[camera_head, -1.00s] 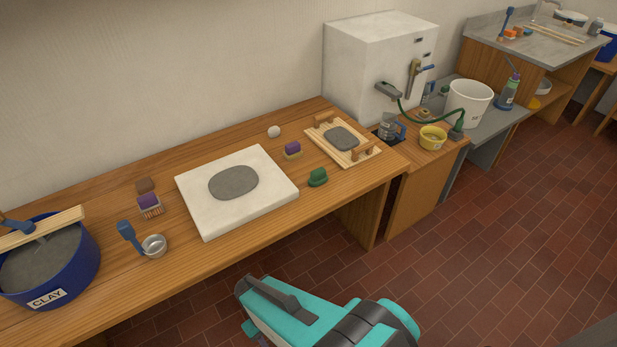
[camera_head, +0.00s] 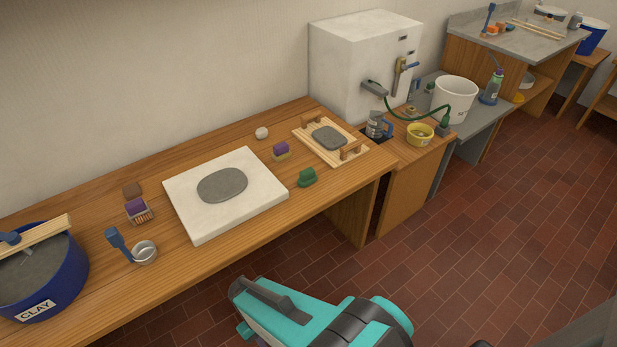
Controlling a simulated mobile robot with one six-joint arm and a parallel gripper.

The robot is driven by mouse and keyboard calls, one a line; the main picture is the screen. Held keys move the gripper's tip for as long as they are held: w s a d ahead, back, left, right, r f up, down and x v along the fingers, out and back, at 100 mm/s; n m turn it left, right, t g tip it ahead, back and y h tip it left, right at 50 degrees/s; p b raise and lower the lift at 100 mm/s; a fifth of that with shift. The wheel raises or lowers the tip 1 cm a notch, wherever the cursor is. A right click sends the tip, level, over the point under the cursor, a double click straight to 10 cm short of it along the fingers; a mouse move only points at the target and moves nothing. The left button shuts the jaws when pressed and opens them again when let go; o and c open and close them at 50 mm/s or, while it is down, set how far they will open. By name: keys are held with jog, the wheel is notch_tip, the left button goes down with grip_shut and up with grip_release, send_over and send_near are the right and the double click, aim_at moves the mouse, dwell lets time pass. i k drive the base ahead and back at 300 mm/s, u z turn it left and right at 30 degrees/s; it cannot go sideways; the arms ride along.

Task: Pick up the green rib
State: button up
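The green rib (camera_head: 307,178) is a small, dark green block-like piece. It rests on the wooden table (camera_head: 290,223) near the front edge, just right of the white slab with grey clay on it. My teal and grey arm shows at the bottom centre, in front of the table and over the floor, apart from the rib. My gripper's fingers do not show in this view, so I cannot see whether they hold anything.
A white slab (camera_head: 190,210) lies left of the rib. Behind the rib are a purple-topped block (camera_head: 281,150) and a wooden board with handles (camera_head: 303,136). A blue clay bucket (camera_head: 65,292) and a metal scoop (camera_head: 145,253) stand at left. The tiled floor (camera_head: 500,240) at right is clear.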

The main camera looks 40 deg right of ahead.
aim_at(307, 176)
jog(key=z, duration=0.55)
jog(key=k, duration=1.1)
jog(key=u, duration=1.05)
jog(key=i, duration=0.5)
jog(key=z, duration=0.15)
